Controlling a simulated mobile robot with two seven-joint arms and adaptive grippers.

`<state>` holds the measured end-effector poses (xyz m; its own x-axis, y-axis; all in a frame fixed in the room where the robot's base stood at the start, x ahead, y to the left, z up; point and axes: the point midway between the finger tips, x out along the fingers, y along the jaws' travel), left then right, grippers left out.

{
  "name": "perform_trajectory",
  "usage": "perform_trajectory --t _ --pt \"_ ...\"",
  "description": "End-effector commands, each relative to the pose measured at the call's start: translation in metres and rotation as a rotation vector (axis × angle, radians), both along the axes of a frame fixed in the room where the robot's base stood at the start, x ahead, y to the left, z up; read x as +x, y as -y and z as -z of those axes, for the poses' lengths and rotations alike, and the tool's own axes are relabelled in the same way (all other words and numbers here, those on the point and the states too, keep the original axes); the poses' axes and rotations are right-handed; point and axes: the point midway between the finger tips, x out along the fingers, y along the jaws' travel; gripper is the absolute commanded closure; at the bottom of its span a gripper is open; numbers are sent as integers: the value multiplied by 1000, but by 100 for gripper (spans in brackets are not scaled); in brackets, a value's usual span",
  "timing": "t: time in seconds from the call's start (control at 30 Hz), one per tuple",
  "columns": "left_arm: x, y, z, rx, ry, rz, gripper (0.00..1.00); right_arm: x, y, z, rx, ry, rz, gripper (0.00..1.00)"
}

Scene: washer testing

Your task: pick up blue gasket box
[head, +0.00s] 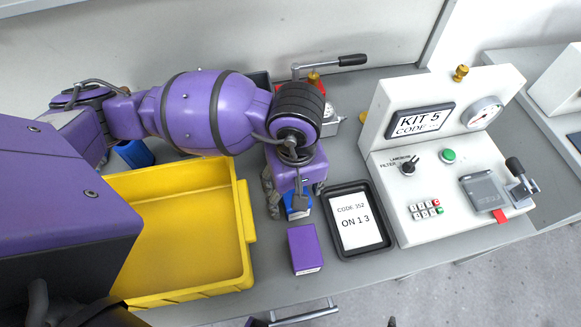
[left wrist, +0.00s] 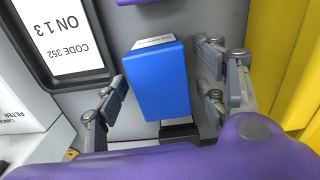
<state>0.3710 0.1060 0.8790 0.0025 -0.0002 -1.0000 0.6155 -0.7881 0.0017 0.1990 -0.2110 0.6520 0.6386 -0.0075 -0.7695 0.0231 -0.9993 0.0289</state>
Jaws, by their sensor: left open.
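The blue gasket box (left wrist: 160,80) stands on the grey bench in the left wrist view, with a white label along one edge. In the head view it shows only in part (head: 297,204), below my left gripper (head: 292,200), which hides the rest. My left gripper (left wrist: 165,100) is open, with its fingers on either side of the blue box and gaps between them and it. My right gripper does not show clearly in either view.
A purple box (head: 304,249) stands just in front. A black tray with a code card (head: 357,222) lies to the right, and a yellow bin (head: 190,235) to the left. A white test unit (head: 440,160) stands further right. Another blue item (head: 134,153) is behind the bin.

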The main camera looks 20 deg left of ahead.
Motion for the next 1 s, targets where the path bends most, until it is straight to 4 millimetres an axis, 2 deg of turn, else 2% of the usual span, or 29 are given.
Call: perform_trajectory --t 0.1,0.2,0.43,0.83,1.0 --pt "-1 -1 17 0 -3 -1 35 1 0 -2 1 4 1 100" --pt "-1 -1 24 1 -2 0 35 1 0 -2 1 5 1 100" --pt "-1 -1 25 0 -1 1 35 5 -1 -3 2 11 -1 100" --pt "-1 -1 25 1 -2 0 87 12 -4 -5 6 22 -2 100" --pt "-1 -1 25 0 -1 0 87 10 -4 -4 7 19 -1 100"
